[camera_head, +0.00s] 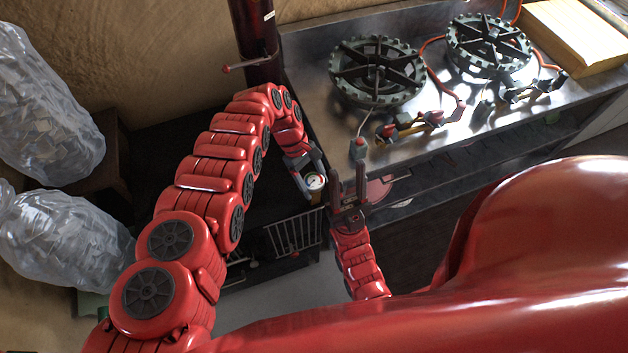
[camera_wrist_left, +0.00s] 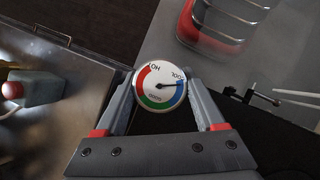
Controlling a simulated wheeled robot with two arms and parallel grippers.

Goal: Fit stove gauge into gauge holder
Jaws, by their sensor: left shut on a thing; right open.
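The stove gauge (camera_head: 315,181) is a small round white dial held by my left gripper (camera_head: 313,184) in the head view, beside the front left corner of the stove. In the left wrist view, the gauge (camera_wrist_left: 160,86) faces the camera, with red, green and blue bands and a dark needle, between the fingertips of my left gripper (camera_wrist_left: 160,92). My right gripper (camera_head: 347,178) is open, empty and pointing up, just right of the gauge. I cannot clearly make out the gauge holder in either view.
The metal stove (camera_head: 310,85) carries two black burners (camera_head: 378,71) (camera_head: 488,42) and a wooden block (camera_head: 575,35). A red-capped fitting (camera_head: 358,150) stands at its front edge. A wire basket (camera_head: 295,235) lies below the left gripper. Clear plastic bags (camera_head: 45,105) are at left.

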